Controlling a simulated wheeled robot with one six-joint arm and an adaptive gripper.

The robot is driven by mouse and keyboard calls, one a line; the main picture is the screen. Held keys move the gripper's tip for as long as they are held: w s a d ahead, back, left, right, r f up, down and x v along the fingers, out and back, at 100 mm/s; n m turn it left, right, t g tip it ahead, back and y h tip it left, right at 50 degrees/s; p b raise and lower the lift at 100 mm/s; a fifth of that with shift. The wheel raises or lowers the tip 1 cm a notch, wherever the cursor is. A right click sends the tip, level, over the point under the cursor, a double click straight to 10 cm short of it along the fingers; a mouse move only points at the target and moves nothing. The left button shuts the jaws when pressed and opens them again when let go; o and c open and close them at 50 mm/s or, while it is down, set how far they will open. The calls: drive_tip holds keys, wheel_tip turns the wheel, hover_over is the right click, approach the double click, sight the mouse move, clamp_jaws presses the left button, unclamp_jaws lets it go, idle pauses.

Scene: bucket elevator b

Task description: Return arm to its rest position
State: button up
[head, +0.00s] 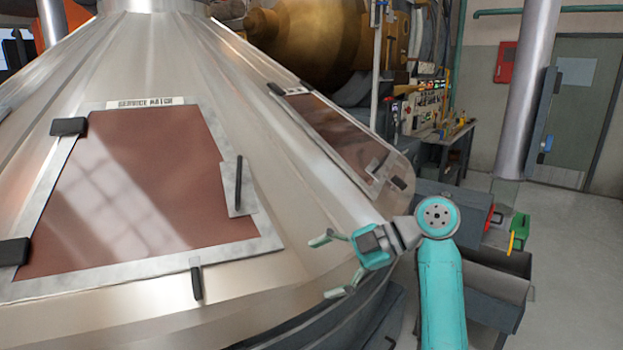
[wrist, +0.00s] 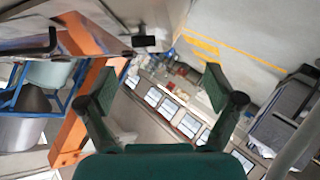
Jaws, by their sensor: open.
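My gripper (head: 330,266) is at the lower middle right of the head view, its two teal fingers spread apart with nothing between them. It points left, in front of the lower edge of a large metal cone (head: 330,220). I cannot tell the exact gap to the metal. My teal arm rises from the bottom edge to the right of the gripper. In the wrist view the two dark green fingers of my gripper (wrist: 155,90) stand wide apart and empty.
The cone carries a brown service hatch (head: 130,190) with dark handles and a second hatch (head: 335,130). Grey bins (head: 490,290) with coloured tools stand right of my arm. Open floor (head: 575,260) lies at the far right, before a grey door (head: 580,100).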

wheel_tip(320, 180, down, 23)
drive_tip(key=s+m+t+h, duration=0.1)
drive_tip(key=s+m+t, duration=0.2)
drive_tip(key=m+t, duration=0.55)
drive_tip(key=s+d+f+m+h, duration=0.35)
drive_tip(key=s+f+m, duration=0.25)
drive_tip(key=f+m, duration=0.3)
drive_tip(key=s+d+f+m+t+h, duration=0.1)
drive_tip(key=s+d+f+m+h, duration=0.15)
drive_tip(key=s, duration=0.55)
drive_tip(key=s+d+f+m+t+h, duration=0.1)
drive_tip(key=s+d+f+m+h, duration=0.2)
drive_tip(key=s, duration=0.5)
drive_tip(key=s+d+f+m+t+h, duration=0.15)
drive_tip(key=s+d, duration=0.25)
drive_tip(key=s, duration=0.5)
drive_tip(key=s+d+r+m+t, duration=0.1)
drive_tip(key=s+d+r+t, duration=0.1)
drive_tip(key=s+r, duration=1)
drive_tip(key=s+d+h, duration=0.1)
drive_tip(key=s, duration=0.3)
drive_tip(key=shift+r, duration=0.15)
